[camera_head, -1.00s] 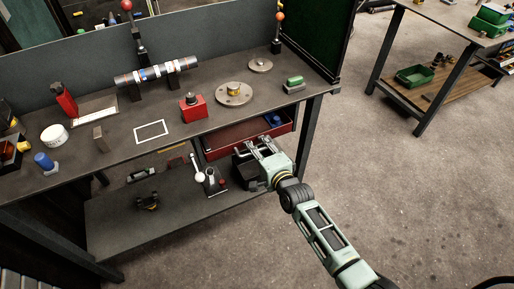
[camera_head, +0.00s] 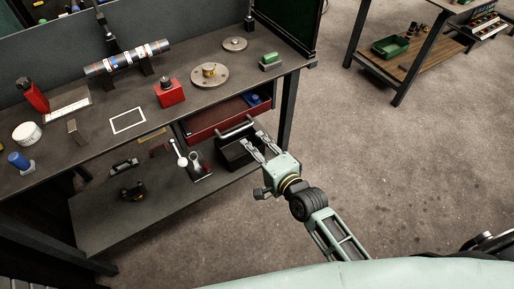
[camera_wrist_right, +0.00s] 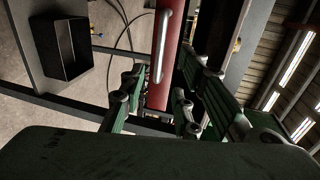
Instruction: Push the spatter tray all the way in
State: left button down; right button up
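The spatter tray (camera_head: 213,126) is a red drawer under the front of the workbench. It stands partly out, with its inside and a blue item in it showing. Its silver bar handle (camera_head: 236,130) is on the front; the handle also shows upright in the right wrist view (camera_wrist_right: 161,50) on the red tray front (camera_wrist_right: 165,85). My right gripper (camera_head: 257,143) is open and empty, its two fingers apart and pointing toward the tray front. In the right wrist view its fingers (camera_wrist_right: 163,88) lie on either side of the red front; contact cannot be told. My left gripper is not in view.
A black open box (camera_head: 235,153) stands on the lower shelf (camera_head: 105,215) below the tray. A bench leg (camera_head: 288,110) is right of the tray. The benchtop holds a shaft (camera_head: 128,58), a red block (camera_head: 170,93) and other parts.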

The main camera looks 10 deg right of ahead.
jog(key=shift+s+d, duration=0.1)
jog(key=shift+s, duration=0.15)
